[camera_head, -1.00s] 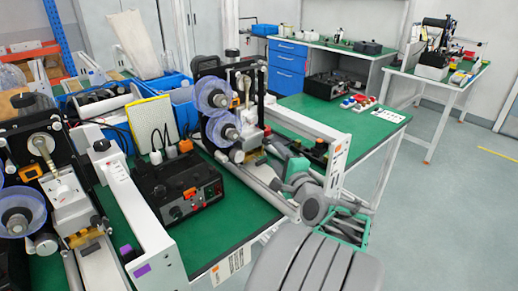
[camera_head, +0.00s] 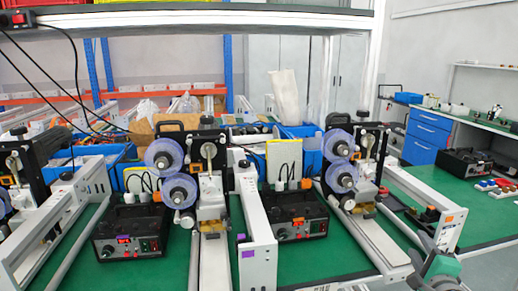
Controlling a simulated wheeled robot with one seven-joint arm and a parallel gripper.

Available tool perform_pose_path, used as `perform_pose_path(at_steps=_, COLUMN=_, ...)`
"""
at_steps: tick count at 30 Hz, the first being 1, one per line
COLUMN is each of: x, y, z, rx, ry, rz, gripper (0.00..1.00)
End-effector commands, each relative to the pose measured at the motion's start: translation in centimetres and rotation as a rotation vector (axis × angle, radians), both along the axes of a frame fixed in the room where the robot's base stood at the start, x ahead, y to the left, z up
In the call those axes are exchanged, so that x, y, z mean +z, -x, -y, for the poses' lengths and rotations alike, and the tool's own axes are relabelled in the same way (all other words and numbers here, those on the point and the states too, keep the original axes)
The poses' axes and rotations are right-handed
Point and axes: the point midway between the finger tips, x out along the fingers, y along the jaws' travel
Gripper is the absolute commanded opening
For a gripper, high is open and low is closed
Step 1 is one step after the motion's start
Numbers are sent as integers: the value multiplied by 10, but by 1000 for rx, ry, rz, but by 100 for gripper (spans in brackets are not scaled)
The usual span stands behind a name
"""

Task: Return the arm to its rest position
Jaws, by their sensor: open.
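Part of my arm, a grey and green link (camera_head: 438,268), shows at the lower right of the head view. It is close to the white end frame of the right-hand machine and overlaps it in the picture. I cannot tell whether they touch. The rest of the arm is cut off by the bottom edge.
Coder machines with blue-purple reels (camera_head: 164,155) stand in a row on the green bench. Black control boxes (camera_head: 131,234) sit between them. A shelf (camera_head: 200,17) crosses above. A blue drawer unit (camera_head: 426,138) stands at the right rear. Grey floor shows at the lower right.

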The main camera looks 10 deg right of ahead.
Motion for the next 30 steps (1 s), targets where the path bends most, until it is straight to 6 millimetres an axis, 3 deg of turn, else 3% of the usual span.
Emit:
perform_pose_path(at_steps=11, x=-7, y=-33, z=-61, rx=171, ry=168, rz=-235, gripper=43)
perform_pose_path(at_steps=14, x=-11, y=-42, z=-90, rx=256, ry=249, rz=-333, gripper=43)
perform_pose_path(at_steps=20, x=-18, y=-48, z=-171, rx=507, ry=496, rz=-586, gripper=43)
perform_pose_path(at_steps=23, x=-18, y=-36, z=-219, rx=681, ry=671, rz=-735, gripper=43)
perform_pose_path(at_steps=25, x=-15, y=-16, z=-257, rx=839, ry=827, rz=-851, gripper=43)
perform_pose_path(at_steps=27, x=-9, y=14, z=-290, rx=1014, ry=989, rz=-964, gripper=43)
perform_pose_path(at_steps=30, x=-3, y=57, z=-319, rx=1227, ry=1171, rz=-1078, gripper=43)
